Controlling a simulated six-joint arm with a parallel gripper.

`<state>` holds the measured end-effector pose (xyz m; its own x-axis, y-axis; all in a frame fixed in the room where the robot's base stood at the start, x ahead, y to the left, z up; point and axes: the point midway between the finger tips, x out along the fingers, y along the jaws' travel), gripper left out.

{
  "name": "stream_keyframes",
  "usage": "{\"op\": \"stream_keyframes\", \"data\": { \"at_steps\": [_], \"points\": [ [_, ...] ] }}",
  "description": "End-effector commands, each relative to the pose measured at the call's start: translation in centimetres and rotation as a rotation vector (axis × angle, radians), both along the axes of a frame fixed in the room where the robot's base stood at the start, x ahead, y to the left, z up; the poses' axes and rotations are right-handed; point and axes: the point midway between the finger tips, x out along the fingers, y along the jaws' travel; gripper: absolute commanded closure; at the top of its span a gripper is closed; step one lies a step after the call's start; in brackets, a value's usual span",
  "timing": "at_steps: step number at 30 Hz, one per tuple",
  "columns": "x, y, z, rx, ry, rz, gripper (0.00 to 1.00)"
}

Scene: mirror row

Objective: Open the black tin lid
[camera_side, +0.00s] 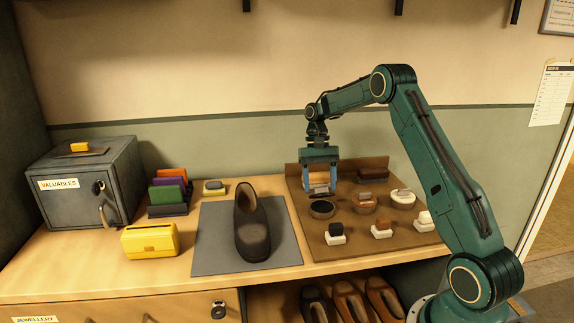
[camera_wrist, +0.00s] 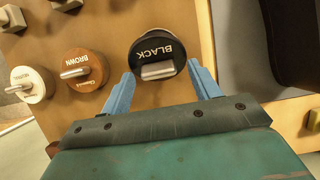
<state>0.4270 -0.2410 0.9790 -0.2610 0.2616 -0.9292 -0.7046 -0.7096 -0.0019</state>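The black tin (camera_side: 321,210) stands on the brown board, at its left part. In the wrist view its round lid (camera_wrist: 150,48) is marked BLACK and has a grey bar handle (camera_wrist: 158,70) across it. The lid looks closed on the tin. My gripper (camera_side: 320,191) is above the tin, pointing down. In the wrist view my gripper (camera_wrist: 162,82) has its two blue fingers wide apart, one on each side of the handle. Nothing is held between them. Whether the fingertips touch the lid cannot be told.
The brown tin (camera_side: 364,205) and the neutral tin (camera_side: 402,200) stand to the right. Several brushes on white blocks, such as one brush (camera_side: 336,230), stand in front. A dark shoe (camera_side: 252,230) is on a grey mat (camera_side: 211,245) to the left. A yellow box (camera_side: 150,242) is farther left.

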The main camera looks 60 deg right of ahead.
Motion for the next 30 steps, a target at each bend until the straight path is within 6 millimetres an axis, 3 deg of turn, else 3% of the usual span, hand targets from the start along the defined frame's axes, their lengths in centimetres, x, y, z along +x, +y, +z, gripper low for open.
{"op": "stream_keyframes", "data": {
  "at_steps": [30],
  "points": [
    [-0.92, 0.90, -0.21, -0.139, -0.140, -0.005, 0.38]
  ]
}}
